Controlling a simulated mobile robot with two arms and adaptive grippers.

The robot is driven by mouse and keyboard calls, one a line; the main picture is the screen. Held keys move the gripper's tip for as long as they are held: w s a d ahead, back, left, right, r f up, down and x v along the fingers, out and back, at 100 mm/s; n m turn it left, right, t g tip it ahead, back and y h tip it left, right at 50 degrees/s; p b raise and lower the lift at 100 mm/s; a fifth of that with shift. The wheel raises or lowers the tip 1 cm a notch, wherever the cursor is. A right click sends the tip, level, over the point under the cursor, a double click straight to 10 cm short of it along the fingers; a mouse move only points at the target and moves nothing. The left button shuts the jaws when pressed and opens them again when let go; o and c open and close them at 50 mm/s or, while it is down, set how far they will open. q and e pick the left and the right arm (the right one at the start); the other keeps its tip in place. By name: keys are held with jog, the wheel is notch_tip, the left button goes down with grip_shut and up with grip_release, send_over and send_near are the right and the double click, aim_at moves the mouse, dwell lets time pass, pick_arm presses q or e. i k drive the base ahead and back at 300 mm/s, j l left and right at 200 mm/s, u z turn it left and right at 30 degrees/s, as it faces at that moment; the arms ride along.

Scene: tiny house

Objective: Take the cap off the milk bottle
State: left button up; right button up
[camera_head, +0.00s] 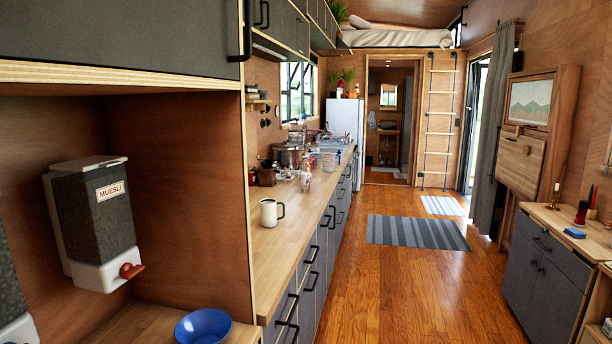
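I cannot make out a milk bottle or its cap for certain. A small bottle (306,177) with a reddish top stands on the long wooden counter (288,246), but it is too small to identify. Neither of my grippers is in view. A white refrigerator (345,118) stands shut at the far end of the counter.
Dishes crowd the counter's far end. The wooden floor (400,285) with striped rugs (416,232) is clear. A dark cabinet (546,280) stands at right.

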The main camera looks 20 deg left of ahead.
aim_at(305, 170)
jog(key=i+z, duration=0.25)
jog(key=i, duration=1.65)
jog(key=i+u, duration=0.15)
jog(key=i, duration=0.4)
jog(key=i+l+u, duration=0.2)
jog(key=i, duration=0.3)
jog(key=i+l+u, duration=0.15)
jog(key=i, duration=0.4)
jog(key=i+l+u, duration=0.2)
jog(key=i+l, duration=0.15)
jog(key=i, duration=0.15)
